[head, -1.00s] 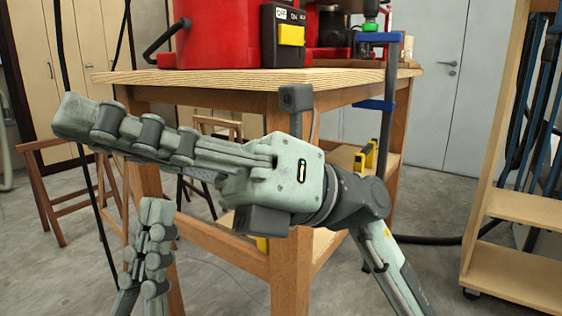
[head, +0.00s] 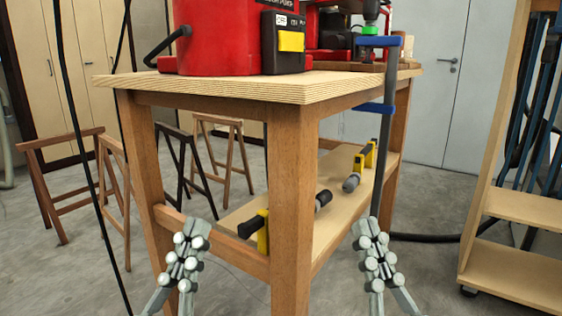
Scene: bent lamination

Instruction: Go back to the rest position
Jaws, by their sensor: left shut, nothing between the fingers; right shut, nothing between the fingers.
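My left gripper (head: 187,243) is at the bottom of the head view, left of the table's front leg. Its fingers point up and are shut with nothing between them. My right gripper (head: 372,243) is at the bottom, right of that leg, also upright, shut and empty. Both are in front of the wooden workbench (head: 300,88) and lower than its top. Neither holds anything. The rest of both arms is mostly cut off by the lower picture edge.
A red machine (head: 222,38) stands on the workbench. A blue-ended bar clamp (head: 385,125) hangs at its right side. Yellow-and-black clamps (head: 366,160) lie on the lower shelf. Wooden trestles (head: 66,185) stand at the left. A shelf unit (head: 520,260) on casters stands at the right.

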